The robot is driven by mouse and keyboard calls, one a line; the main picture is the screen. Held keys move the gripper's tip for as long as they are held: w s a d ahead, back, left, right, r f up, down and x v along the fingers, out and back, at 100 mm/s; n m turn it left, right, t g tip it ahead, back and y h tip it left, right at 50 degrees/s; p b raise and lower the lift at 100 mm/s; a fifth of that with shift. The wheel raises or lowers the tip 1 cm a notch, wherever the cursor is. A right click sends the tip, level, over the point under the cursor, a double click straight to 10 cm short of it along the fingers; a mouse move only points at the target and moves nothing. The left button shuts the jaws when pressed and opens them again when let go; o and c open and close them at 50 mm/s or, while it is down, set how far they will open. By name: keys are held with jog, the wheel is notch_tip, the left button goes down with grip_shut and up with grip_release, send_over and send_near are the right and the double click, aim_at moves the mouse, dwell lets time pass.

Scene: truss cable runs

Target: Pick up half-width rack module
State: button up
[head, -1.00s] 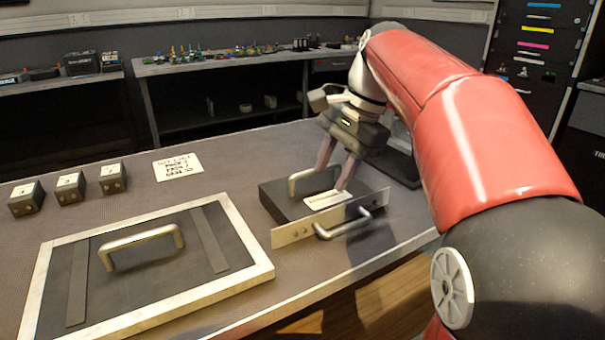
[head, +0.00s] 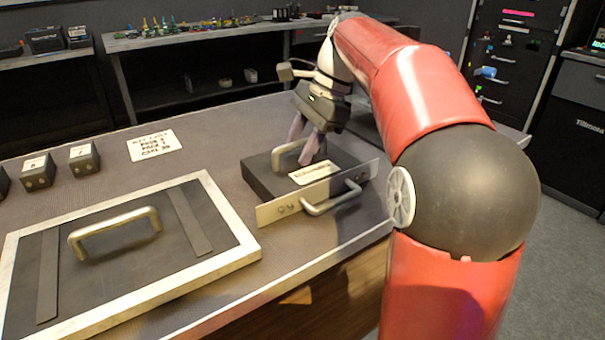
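The half-width rack module is a black box (head: 262,178) lying on the bench, with a pale metal front plate (head: 335,190). My gripper (head: 305,150) points down over the module's top from behind.
A framed panel (head: 228,193) with its own handle lies left of the module. Small labelled blocks (head: 84,158) and a printed card (head: 154,145) lie behind the panel. The bench's front edge runs close before the module. A shelf (head: 200,40) stands behind.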

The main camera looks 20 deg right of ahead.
grip_shut()
jog(key=shift+r, duration=0.1)
dwell(1.3)
